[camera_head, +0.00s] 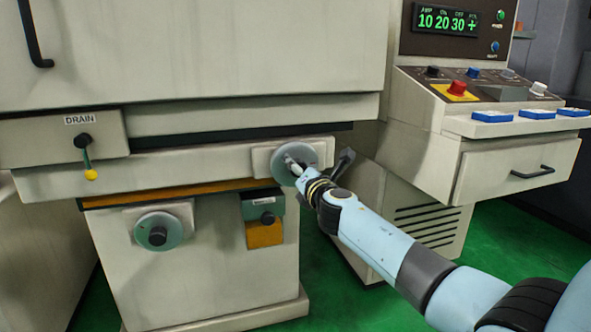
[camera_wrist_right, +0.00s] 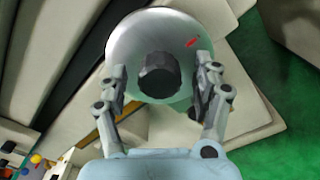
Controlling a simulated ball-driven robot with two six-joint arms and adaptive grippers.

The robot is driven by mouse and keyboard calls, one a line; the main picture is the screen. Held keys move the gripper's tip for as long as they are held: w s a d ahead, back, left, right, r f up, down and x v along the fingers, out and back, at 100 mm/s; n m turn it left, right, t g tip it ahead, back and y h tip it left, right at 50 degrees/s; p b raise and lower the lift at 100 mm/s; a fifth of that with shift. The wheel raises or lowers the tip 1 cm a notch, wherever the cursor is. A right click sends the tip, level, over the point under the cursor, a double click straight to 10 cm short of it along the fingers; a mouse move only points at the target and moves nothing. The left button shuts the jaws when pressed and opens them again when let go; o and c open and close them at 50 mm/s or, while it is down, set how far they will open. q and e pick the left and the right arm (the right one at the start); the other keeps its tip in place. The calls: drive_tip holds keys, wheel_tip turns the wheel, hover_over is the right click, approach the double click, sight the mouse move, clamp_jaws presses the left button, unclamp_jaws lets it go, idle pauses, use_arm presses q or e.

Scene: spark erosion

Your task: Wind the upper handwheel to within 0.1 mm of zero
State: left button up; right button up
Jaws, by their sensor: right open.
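The upper handwheel (camera_head: 285,163) is a grey-green disc on the right end of the machine's saddle. In the right wrist view the handwheel (camera_wrist_right: 185,30) shows its dark central knob (camera_wrist_right: 158,76) and a small red mark at the upper right of its face. My right gripper (camera_head: 297,166) is at this handwheel. In the right wrist view the right gripper (camera_wrist_right: 158,80) is open, with one finger on each side of the dark knob and a gap to it on both sides. Whether the fingertips touch the wheel's face cannot be told. My left gripper is not in view.
A lower handwheel (camera_head: 158,232) sits on the base front, beside a small box with a dark knob (camera_head: 267,218). A drain lever (camera_head: 87,160) is at left. Green floor is right.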

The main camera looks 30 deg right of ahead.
drive_tip(key=p+v, duration=0.2)
drive_tip(key=v, duration=0.8)
drive_tip(key=shift+s, duration=0.35)
idle(0.4)
drive_tip(key=s+f+m+g, duration=0.3)
drive_tip(key=s+f, duration=0.5)
drive_tip(key=f, duration=0.3)
drive_tip(key=s+f+m+g+y, duration=0.1)
drive_tip(key=s+f+m+g, duration=0.15)
drive_tip(key=s+f, duration=0.65)
drive_tip(key=s+f+m+g, duration=0.25)
drive_tip(key=s+f, duration=0.35)
drive_tip(key=f, duration=0.8)
drive_tip(key=s+a+f+m+g+y, duration=0.1)
drive_tip(key=s+f+m+g, duration=0.2)
drive_tip(key=s, duration=0.8)
drive_tip(key=s+a+f+m+g, duration=0.2)
drive_tip(key=s+f+m, duration=0.5)
drive_tip(key=s, duration=0.5)
drive_tip(key=s+a+f+m+g+y, duration=0.1)
drive_tip(key=s+f+m, duration=0.4)
drive_tip(key=s, duration=0.6)
drive_tip(key=a+m+g, duration=0.1)
drive_tip(key=g, duration=0.1)
drive_tip(key=shift+s+a+m+g+y, duration=0.2)
drive_tip(key=shift+m+g+y, duration=0.1)
drive_tip(key=shift+m+g, duration=0.1)
